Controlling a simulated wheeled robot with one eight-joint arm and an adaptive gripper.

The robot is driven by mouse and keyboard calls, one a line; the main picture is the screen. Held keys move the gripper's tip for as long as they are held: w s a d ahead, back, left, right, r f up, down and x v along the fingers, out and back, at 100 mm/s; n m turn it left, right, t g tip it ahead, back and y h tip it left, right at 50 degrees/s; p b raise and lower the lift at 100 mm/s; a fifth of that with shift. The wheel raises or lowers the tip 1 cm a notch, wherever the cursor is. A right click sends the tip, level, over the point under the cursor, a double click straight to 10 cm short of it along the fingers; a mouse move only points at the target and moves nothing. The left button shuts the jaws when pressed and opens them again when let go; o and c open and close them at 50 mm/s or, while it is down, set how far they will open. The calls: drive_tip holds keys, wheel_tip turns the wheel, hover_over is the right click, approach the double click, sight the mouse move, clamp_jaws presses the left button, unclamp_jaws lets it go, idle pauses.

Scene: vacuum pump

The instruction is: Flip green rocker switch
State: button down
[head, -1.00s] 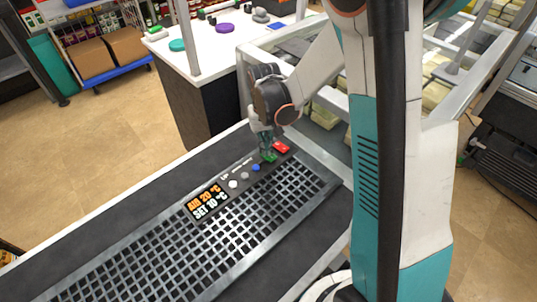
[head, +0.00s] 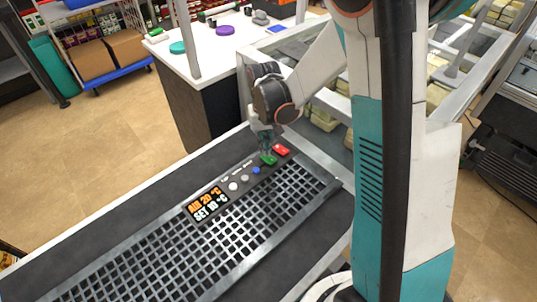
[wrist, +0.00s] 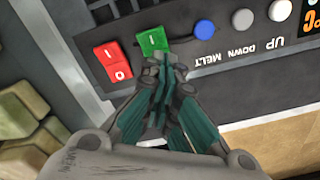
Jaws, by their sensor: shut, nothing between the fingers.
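The green rocker switch (head: 268,159) is on the dark control panel, between a red rocker switch (head: 281,150) and a blue button (head: 256,170). In the wrist view the green switch (wrist: 153,41) shows an "I" mark on its face. My gripper (wrist: 165,62) is shut and empty, with its fingertips just at the lower edge of the green switch in that view. I cannot tell whether they touch it. In the head view my gripper (head: 266,148) is just behind the green switch.
The red switch (wrist: 113,62) is close left of my fingertips in the wrist view. The blue button (wrist: 204,29) and pale buttons (wrist: 243,19) are to the right.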

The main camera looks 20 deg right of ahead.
drive_tip(key=shift+r+p, duration=1.45)
drive_tip(key=shift+r, duration=1.05)
drive_tip(key=shift+f, duration=0.1)
